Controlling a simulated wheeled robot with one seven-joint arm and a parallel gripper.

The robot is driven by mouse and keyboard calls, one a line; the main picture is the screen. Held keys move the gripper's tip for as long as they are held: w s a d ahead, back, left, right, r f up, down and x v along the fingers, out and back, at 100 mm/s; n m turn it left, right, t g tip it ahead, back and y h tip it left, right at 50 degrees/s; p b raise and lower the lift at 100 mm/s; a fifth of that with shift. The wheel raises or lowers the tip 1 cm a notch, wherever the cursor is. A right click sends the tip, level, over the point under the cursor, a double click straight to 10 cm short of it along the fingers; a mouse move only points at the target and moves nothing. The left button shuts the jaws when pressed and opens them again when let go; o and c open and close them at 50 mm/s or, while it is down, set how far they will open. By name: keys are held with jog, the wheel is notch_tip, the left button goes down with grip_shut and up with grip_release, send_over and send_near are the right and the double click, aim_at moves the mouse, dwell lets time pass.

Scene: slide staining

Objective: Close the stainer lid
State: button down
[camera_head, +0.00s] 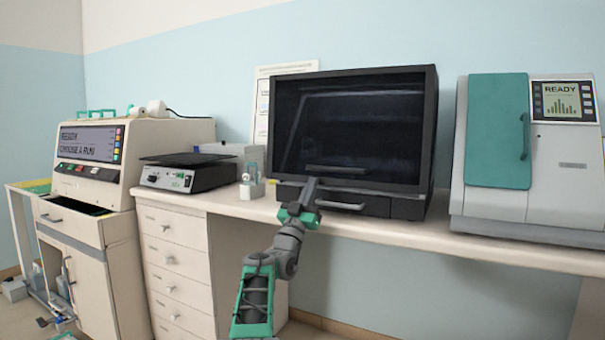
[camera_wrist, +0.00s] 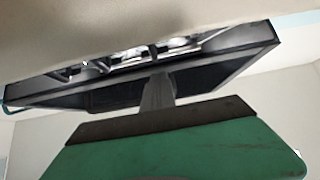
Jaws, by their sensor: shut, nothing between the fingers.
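The stainer is a black machine in the middle of the bench in the head view. Its large dark-framed lid (camera_head: 350,130) stands raised, nearly upright, over the low black base (camera_head: 408,207). A light handle bar (camera_head: 341,206) shows at the front of the base. My gripper (camera_head: 311,184) is in front of the lid's lower left part; I cannot tell whether it touches. In the wrist view, my gripper (camera_wrist: 157,92) is shut and empty, reaching toward a dark framed panel (camera_wrist: 215,78). Bright shapes show along the panel's upper edge.
A black-topped device (camera_head: 187,172) and a small grey block (camera_head: 251,190) stand left of the stainer. A beige machine (camera_head: 100,160) is farther left. A grey machine with a green door (camera_head: 497,130) stands at right. Bare bench (camera_head: 400,232) runs along the front.

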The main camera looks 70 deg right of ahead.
jog(key=shift+w+d+f, duration=0.1)
jog(key=shift+d+f, duration=0.65)
jog(key=shift+d, duration=0.2)
